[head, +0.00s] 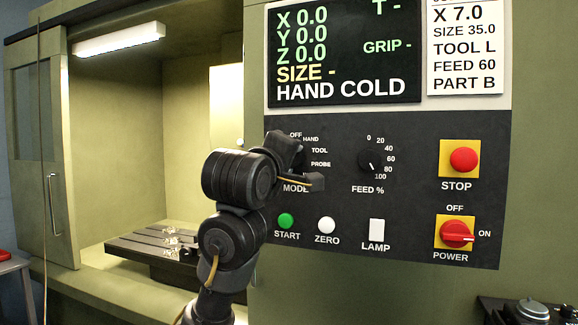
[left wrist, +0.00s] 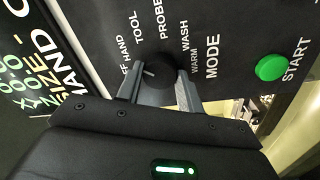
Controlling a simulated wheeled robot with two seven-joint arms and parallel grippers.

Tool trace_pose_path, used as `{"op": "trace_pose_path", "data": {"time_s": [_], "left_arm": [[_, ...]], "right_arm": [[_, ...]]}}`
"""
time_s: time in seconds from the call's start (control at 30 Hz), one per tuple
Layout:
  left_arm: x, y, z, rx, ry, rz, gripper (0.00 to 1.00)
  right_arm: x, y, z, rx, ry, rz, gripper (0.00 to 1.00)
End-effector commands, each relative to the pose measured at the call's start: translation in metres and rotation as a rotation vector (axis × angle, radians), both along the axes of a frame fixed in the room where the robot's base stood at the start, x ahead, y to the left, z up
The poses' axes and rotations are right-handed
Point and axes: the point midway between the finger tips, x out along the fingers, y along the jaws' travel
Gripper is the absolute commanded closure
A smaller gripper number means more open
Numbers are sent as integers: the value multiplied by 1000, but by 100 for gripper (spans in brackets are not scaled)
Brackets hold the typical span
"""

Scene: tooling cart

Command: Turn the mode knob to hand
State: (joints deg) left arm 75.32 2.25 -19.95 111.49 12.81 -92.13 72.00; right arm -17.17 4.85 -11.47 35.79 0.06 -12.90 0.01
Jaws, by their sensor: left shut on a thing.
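The black mode knob (left wrist: 157,75) sits between the two grey fingers of my left gripper (left wrist: 158,88) in the left wrist view. The fingers are shut on its sides. The knob's white pointer mark faces left in that view, toward the OFF and HAND labels. In the head view my left gripper (head: 298,160) is at the panel above the MODE label and hides the knob. The display (head: 343,55) reads HAND COLD. My right gripper is not in view.
The feed knob (head: 371,161) is to the right of my gripper. The green start button (head: 286,221), white zero button (head: 326,225) and lamp switch (head: 376,230) are below. The red stop button (head: 463,160) and power switch (head: 457,234) are farther right.

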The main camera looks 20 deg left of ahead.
Motion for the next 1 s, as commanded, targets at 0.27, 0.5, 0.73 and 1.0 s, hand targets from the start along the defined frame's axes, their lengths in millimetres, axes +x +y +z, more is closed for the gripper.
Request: {"op": "trace_pose_path", "data": {"time_s": [0.27, 0.5, 0.73, 1.0], "left_arm": [[0, 1, 2, -9, -5, 0, 86], [0, 1, 2, -8, -5, 0, 53], [0, 0, 1, -7, -2, 1, 41], [-11, 1, -1, -6, -4, 0, 41]], "right_arm": [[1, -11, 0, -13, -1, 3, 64], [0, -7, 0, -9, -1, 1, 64], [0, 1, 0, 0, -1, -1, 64], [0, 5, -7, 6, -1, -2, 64]]}}
